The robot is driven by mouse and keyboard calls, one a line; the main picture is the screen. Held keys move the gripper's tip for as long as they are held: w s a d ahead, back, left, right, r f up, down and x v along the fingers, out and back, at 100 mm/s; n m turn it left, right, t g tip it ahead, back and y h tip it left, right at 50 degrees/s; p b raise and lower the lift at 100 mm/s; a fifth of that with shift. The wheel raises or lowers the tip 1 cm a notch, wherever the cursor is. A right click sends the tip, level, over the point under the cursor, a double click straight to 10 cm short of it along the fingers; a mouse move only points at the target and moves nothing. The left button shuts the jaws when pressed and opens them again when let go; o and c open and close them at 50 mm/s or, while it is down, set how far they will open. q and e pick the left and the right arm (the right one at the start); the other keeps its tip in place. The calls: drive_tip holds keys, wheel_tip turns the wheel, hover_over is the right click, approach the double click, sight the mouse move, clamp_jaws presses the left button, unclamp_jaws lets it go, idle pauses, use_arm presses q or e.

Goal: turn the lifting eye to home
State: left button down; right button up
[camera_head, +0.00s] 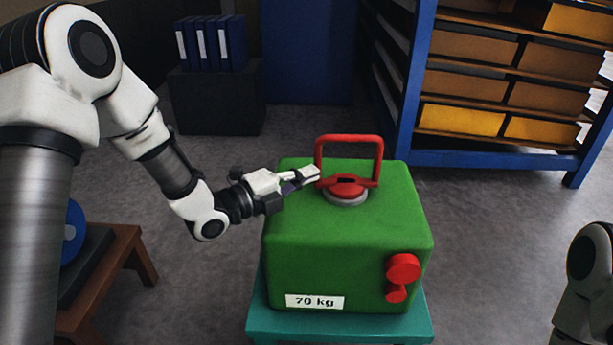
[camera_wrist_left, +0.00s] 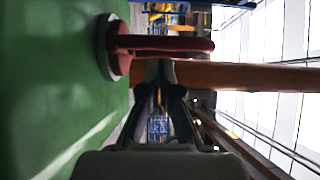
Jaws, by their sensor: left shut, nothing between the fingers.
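The lifting eye (camera_head: 350,138) is a red upright loop on a round red swivel hub with a grey ring under it. It stands on top of a green casting (camera_head: 340,245) labelled 70 kg. My left gripper (camera_head: 312,174) is shut and empty, with its fingertips at the left post of the loop. In the left wrist view the closed fingertips (camera_wrist_left: 160,75) are right by the red bar of the lifting eye (camera_wrist_left: 245,76); I cannot tell whether they touch it. The green casting (camera_wrist_left: 50,90) fills the left side there. My right gripper is outside the view.
The casting rests on a teal stand (camera_head: 340,325) and has red knobs (camera_head: 403,267) on its front. A blue shelf rack (camera_head: 490,158) with boxes stands behind right. A wooden stool (camera_head: 140,265) is at left. Grey floor is free around the stand.

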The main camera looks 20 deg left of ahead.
use_arm(q)
drive_tip(key=shift+w, duration=0.5)
drive_tip(key=shift+a, duration=0.1)
drive_tip(key=shift+w+a, duration=0.25)
drive_tip(key=shift+w, duration=0.4)
drive_tip(key=shift+a, duration=0.1)
